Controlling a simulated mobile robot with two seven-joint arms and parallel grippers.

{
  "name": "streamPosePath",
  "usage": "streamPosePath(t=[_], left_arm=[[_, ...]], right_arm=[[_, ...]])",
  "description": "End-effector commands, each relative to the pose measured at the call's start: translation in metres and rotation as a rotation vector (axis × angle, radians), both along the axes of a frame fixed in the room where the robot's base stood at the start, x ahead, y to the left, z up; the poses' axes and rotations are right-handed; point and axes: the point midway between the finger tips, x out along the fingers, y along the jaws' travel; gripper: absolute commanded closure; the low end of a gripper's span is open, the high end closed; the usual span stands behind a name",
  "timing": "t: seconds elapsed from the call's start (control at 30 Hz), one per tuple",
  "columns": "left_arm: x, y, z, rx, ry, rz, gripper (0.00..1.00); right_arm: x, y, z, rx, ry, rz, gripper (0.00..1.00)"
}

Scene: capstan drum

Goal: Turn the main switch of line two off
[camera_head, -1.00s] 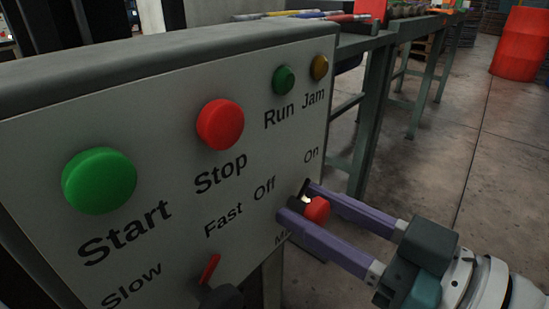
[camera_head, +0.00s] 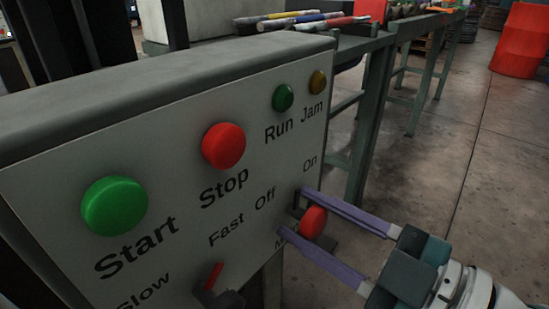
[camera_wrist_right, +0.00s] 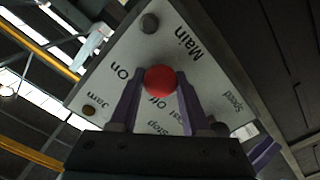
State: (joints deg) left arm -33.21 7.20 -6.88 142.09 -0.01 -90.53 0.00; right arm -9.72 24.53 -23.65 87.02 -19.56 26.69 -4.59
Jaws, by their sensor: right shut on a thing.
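The grey control panel (camera_head: 150,120) fills the left and middle of the head view. The main switch's red knob (camera_head: 313,222) is at the panel's lower right, below the words On and Off. It also shows in the right wrist view (camera_wrist_right: 160,80), close to the word Main. My right gripper (camera_head: 291,215) comes in from the right, its two purple fingers shut on the red knob, one on each side. The wrist view shows the fingers (camera_wrist_right: 156,90) flanking it too. The switch's base is partly hidden, and I cannot tell its exact setting. My left gripper is out of view.
The green Start button (camera_head: 115,205), red Stop button (camera_head: 223,145) and red-pointer speed knob (camera_head: 213,277) are left of my gripper. Run (camera_head: 283,97) and Jam (camera_head: 317,82) lamps are above. A green-framed bench (camera_head: 370,120) stands behind.

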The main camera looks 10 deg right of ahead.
Motion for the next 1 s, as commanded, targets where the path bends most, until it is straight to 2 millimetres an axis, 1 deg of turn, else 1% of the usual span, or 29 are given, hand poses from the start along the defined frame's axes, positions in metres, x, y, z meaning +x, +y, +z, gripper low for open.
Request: streamPosePath(t=[0.6,0.8,1.0], left_arm=[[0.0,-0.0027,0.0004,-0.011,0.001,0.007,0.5],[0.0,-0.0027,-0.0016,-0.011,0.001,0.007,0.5],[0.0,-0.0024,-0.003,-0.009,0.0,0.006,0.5]], right_arm=[[-0.0008,0.0012,-0.0022,-0.45,-0.352,-0.001,1.0],[-0.001,0.0011,-0.0029,-0.564,-0.441,0.001,1.0],[-0.0008,0.0011,-0.0029,-0.643,-0.503,0.0,1.0]])
